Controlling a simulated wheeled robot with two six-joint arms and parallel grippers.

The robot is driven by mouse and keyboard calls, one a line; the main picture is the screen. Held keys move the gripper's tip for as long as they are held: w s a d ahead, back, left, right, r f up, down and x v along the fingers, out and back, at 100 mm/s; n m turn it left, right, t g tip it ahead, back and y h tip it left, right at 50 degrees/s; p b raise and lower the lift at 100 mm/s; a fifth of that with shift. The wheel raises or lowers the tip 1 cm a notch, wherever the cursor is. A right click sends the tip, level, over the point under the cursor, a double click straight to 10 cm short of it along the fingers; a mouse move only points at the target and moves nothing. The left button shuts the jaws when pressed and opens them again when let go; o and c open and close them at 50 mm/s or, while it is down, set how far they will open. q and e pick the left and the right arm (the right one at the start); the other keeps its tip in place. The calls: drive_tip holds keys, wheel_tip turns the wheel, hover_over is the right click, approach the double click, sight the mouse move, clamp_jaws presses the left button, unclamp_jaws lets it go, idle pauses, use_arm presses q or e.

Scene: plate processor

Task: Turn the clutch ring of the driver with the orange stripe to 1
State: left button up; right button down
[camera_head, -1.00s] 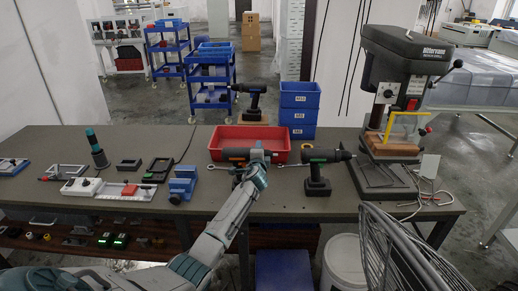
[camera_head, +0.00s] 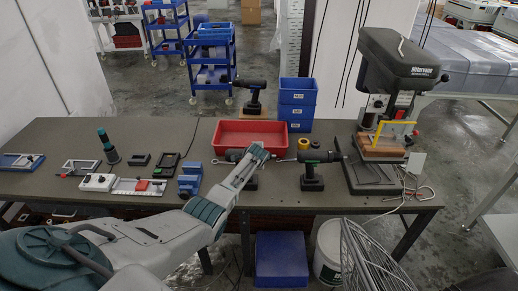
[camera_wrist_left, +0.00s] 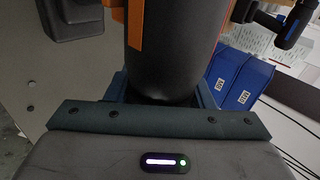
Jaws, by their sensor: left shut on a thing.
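The driver with the orange stripe lies near the middle of the bench in the head view, mostly hidden behind my left gripper (camera_head: 257,153); its dark foot (camera_head: 251,183) shows below. In the left wrist view its rounded black body (camera_wrist_left: 172,60) with orange bands (camera_wrist_left: 135,25) stands between the jaws. My left gripper is shut on this driver; which part it grips, and the clutch ring's number, I cannot read. A second driver (camera_head: 313,160) with a green stripe stands to the right. A third dark driver (camera_head: 251,92) stands farther back. My right gripper is not in view.
A red tray (camera_head: 285,130) lies just behind the drivers. Blue bins (camera_head: 297,100) are stacked behind it. A drill press (camera_head: 385,95) stands at the right end. A blue vise (camera_head: 189,180) and small fixtures (camera_head: 125,186) occupy the left part of the bench.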

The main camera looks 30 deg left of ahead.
use_arm(q)
drive_tip(key=shift+g, duration=0.3)
drive_tip(key=shift+d+f+g+h+b, duration=0.1)
drive_tip(key=shift+f+g+h+b, duration=0.1)
drive_tip(key=shift+g+h+b, duration=0.3)
drive_tip(key=shift+s+f+g+h+b, duration=0.1)
drive_tip(key=shift+s+g+h+b, duration=0.15)
drive_tip(key=shift+g+h+b, duration=0.55)
drive_tip(key=shift+g, duration=0.3)
drive_tip(key=o, duration=1)
drive_tip(key=shift+p, duration=0.3)
